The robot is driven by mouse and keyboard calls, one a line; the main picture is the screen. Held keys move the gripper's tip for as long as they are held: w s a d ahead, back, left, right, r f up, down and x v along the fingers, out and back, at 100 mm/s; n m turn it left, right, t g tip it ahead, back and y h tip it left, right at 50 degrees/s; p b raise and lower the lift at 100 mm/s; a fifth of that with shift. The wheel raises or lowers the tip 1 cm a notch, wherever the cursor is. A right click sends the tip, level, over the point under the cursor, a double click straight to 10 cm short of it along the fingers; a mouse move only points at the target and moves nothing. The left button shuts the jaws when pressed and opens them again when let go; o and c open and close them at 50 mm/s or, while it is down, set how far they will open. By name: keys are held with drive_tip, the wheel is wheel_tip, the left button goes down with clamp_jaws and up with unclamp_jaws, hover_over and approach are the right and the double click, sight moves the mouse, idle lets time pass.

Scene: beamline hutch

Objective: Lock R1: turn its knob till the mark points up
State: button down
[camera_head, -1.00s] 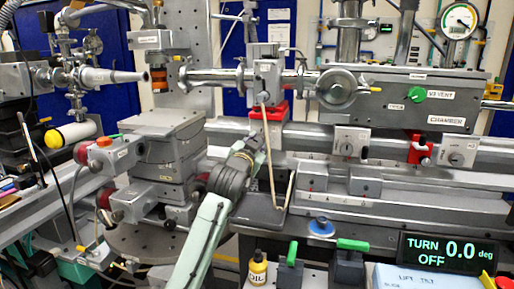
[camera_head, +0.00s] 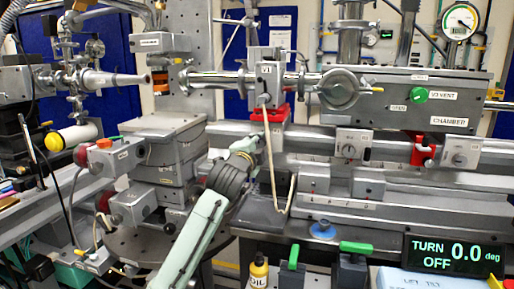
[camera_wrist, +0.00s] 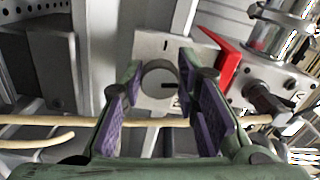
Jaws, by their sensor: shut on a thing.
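In the wrist view a round grey knob (camera_wrist: 156,79) sits on the front of a light grey block (camera_wrist: 176,44), which I take to be lock R1. A short dark mark on the knob points to the right in this picture, and a small dark tick is on the block above the knob. My gripper (camera_wrist: 160,76) has its two purple-padded fingers on either side of the knob and is shut on it. In the head view my arm's end hides the knob and the fingertips.
A tan cable (camera_wrist: 60,120) crosses under the fingers, and a red part (camera_wrist: 229,62) stands right of the block. In the head view, the cable (camera_head: 270,160) hangs beside my wrist. Similar knob blocks (camera_head: 353,142) are to the right. A display (camera_head: 453,253) reads TURN 0.0 deg, OFF.

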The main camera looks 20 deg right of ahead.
drive_tip(key=shift+m, duration=1.2)
drive_tip(key=c, duration=1.2)
unclamp_jaws()
drive_tip(key=shift+c, duration=0.2)
drive_tip(key=v, duration=1.2)
